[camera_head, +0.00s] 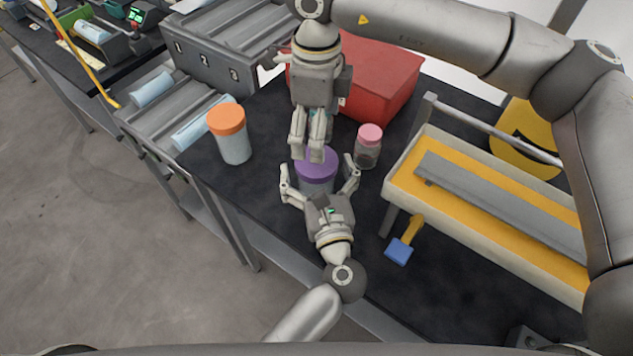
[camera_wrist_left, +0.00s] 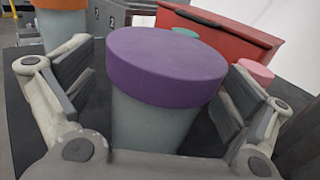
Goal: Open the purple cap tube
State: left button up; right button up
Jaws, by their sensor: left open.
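The purple cap tube (camera_head: 318,165) stands upright on the black table, with a pale grey body and a wide purple lid that is on. My left gripper (camera_head: 318,172) is open, with one finger on each side of the tube. The left wrist view shows the purple lid (camera_wrist_left: 167,65) between the spread fingers, with gaps on both sides. My right gripper (camera_head: 308,155) points down over the lid and hides part of it. It is out of the wrist view, and I cannot tell how far apart its fingers are.
An orange-lidded tube (camera_head: 228,120) stands to the left, and a pink-lidded jar (camera_head: 369,135) close on the right. A red bin (camera_head: 385,80) is behind. A yellow-and-white trough (camera_head: 480,200) and a blue-headed tool (camera_head: 399,252) lie right. The front table is mostly bare.

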aim_at(309, 172)
pick_arm(q)
jog(key=shift+c, duration=0.5)
jog(key=c, duration=1.4)
jog(key=shift+c, duration=0.4)
pick_arm(e)
jog(key=shift+o, duration=0.9)
notch_tip(309, 172, up, 4)
jog(key=n, duration=0.5)
notch_tip(309, 172, down, 12)
jog(key=shift+r, duration=0.1)
jog(key=shift+c, duration=0.4)
jog(key=c, duration=1.1)
jog(key=shift+r, duration=0.1)
jog(key=shift+c, duration=0.3)
